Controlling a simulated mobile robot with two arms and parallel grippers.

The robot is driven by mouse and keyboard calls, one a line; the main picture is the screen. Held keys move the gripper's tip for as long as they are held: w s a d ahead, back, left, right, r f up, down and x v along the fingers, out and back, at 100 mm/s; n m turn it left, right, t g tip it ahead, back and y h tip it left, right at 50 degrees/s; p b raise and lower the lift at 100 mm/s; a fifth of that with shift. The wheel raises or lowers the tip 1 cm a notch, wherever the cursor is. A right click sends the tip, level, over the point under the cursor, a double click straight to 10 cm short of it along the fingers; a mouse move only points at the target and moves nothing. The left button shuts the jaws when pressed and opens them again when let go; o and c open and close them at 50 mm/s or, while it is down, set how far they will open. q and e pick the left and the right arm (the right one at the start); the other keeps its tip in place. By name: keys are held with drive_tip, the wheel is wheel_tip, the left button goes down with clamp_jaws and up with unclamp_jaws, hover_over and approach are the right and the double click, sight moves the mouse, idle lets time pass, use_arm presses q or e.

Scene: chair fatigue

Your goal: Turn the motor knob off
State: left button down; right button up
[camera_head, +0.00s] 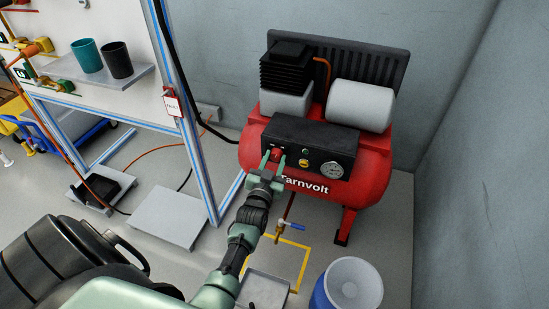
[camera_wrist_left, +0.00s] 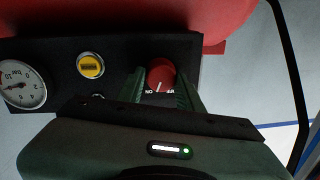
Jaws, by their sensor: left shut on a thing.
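The red motor knob (camera_head: 276,154) is on the left part of the black control panel (camera_head: 300,134) of a red compressor (camera_head: 372,170). My left gripper (camera_head: 273,158) reaches the panel, with one green finger on each side of the knob. In the left wrist view the knob (camera_wrist_left: 161,75) shows between the two fingers, with white lettering below it. A pale mark on the knob points down, slightly left. The gripper is shut on the knob. My right gripper is not in view.
A yellow button (camera_head: 304,163) and a pressure gauge (camera_head: 332,170) sit right of the knob on the panel. A blue-handled valve (camera_head: 290,225) hangs below the tank. A blue barrel (camera_head: 348,284) stands at the front right. A framed bench (camera_head: 190,130) stands to the left.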

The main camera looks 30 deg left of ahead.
use_arm(q)
drive_tip(key=shift+r+n+p, duration=0.15)
drive_tip(key=shift+n+p, duration=0.15)
drive_tip(key=shift+n, duration=0.1)
drive_tip(key=shift+n+p, duration=0.3)
drive_tip(key=shift+n, duration=0.1)
drive_tip(key=n+p, duration=0.1)
drive_tip(key=n, duration=0.1)
drive_tip(key=shift+a+n, duration=0.1)
drive_tip(key=shift+n, duration=0.2)
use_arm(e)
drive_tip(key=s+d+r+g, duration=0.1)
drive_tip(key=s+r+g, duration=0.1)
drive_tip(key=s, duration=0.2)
use_arm(q)
drive_tip(key=n+p, duration=0.1)
drive_tip(key=n, duration=0.2)
drive_tip(key=shift+a+h, duration=0.1)
drive_tip(key=shift+h, duration=0.3)
drive_tip(key=shift+n+p, duration=0.45)
drive_tip(key=shift+n, duration=0.75)
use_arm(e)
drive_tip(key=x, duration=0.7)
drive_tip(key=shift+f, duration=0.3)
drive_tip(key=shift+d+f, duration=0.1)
use_arm(q)
drive_tip(key=c, duration=0.9)
unclamp_jaws()
drive_tip(key=shift+s, duration=0.1)
